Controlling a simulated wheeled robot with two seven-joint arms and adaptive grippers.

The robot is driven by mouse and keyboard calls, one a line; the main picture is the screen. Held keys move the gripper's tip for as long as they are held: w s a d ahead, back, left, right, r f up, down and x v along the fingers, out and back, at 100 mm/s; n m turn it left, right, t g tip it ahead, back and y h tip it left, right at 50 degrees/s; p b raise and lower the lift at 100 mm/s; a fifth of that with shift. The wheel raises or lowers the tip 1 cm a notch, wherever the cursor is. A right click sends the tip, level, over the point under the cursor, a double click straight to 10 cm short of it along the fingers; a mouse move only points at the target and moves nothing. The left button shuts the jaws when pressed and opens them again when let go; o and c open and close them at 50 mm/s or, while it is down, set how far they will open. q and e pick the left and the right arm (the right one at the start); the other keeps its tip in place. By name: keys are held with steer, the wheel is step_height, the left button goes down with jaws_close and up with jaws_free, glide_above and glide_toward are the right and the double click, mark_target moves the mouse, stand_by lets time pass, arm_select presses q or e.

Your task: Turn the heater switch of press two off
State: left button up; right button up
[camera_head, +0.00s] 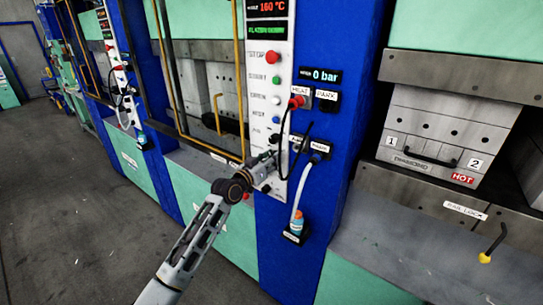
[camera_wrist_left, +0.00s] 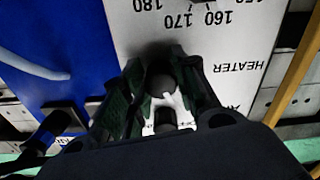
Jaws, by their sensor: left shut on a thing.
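My left gripper (camera_head: 268,168) is at the lower part of the white control panel (camera_head: 283,52) of the press in the middle of the head view. In the left wrist view, its two fingers (camera_wrist_left: 162,98) are shut around a small dark, round-headed switch with a pale part below it. The word HEATER (camera_wrist_left: 234,68) stands beside this heater switch (camera_wrist_left: 160,78), and a scale with 160, 170 and 180 is near it. The gripper hides the switch in the head view, and its on or off position cannot be told. My right gripper is in neither view.
Above the gripper the panel carries several coloured buttons and a 160 °C display (camera_head: 268,8). A red plug (camera_head: 296,102) with a black cable and a pale hose (camera_head: 297,190) hang close on the right. Another press (camera_head: 430,130) stands at the right; open floor (camera_head: 75,215) lies at the left.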

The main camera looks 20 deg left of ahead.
arm_select(q)
steer(key=shift+n, duration=0.5)
steer(key=o, duration=1)
steer(key=v, duration=1.2)
stand_by(0.4)
